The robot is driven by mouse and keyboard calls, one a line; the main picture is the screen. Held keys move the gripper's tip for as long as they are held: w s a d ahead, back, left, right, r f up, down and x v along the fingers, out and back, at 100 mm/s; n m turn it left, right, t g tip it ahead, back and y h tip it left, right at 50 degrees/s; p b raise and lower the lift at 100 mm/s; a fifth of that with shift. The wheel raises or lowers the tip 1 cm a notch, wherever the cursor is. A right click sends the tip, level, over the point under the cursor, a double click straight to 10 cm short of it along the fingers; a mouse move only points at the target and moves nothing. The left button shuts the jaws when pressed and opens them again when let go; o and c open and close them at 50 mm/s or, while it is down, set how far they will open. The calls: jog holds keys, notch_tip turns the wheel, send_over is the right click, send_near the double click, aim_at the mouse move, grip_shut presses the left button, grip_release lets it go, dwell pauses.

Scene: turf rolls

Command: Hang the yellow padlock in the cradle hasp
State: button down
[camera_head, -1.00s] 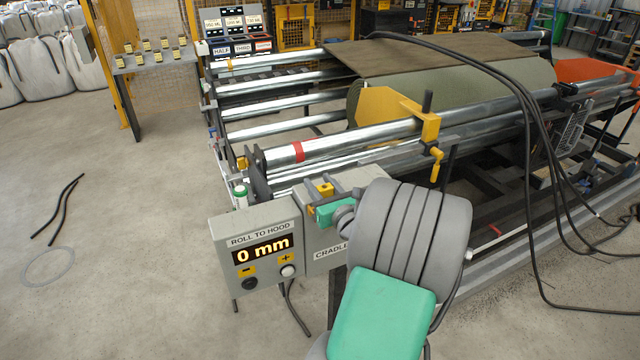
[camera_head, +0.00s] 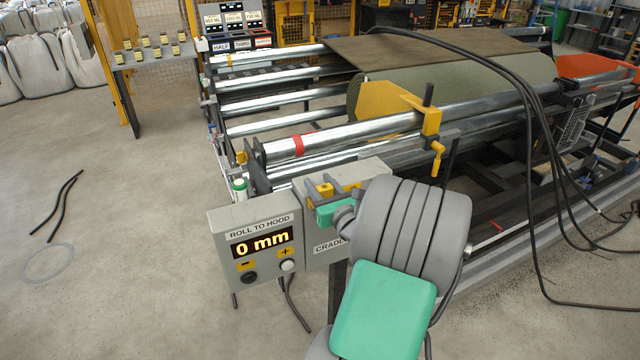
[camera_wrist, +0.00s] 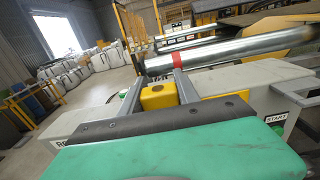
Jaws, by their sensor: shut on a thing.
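The yellow padlock (camera_head: 325,190) is between the two grey fingers of my gripper (camera_head: 324,189), over the top of the grey cradle box (camera_head: 374,167). In the wrist view the padlock (camera_wrist: 158,97) shows as a yellow block with a dark spot on top, and my gripper (camera_wrist: 159,92) is shut on it. A yellow part (camera_wrist: 212,97) shows on the box just behind the right finger. I cannot make out the hasp itself or the padlock's shackle. Whether the padlock touches the box is hidden.
The "ROLL TO HOOD" panel (camera_head: 253,245), reading 0 mm, adjoins the cradle box at the left. A steel roller with a red band (camera_head: 299,145) runs just behind. Black cables (camera_head: 528,150) hang over the machine at the right. The floor at the left is mostly clear.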

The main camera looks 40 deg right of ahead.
aim_at(327, 194)
jog(key=c, duration=0.8)
grip_release()
jog(key=shift+f, duration=0.1)
jog(key=b+v, duration=0.1)
jog(key=v, duration=0.6)
jog(key=shift+s+b, duration=0.25)
jog(key=shift+b, duration=0.1)
jog(key=shift+s+a, duration=0.2)
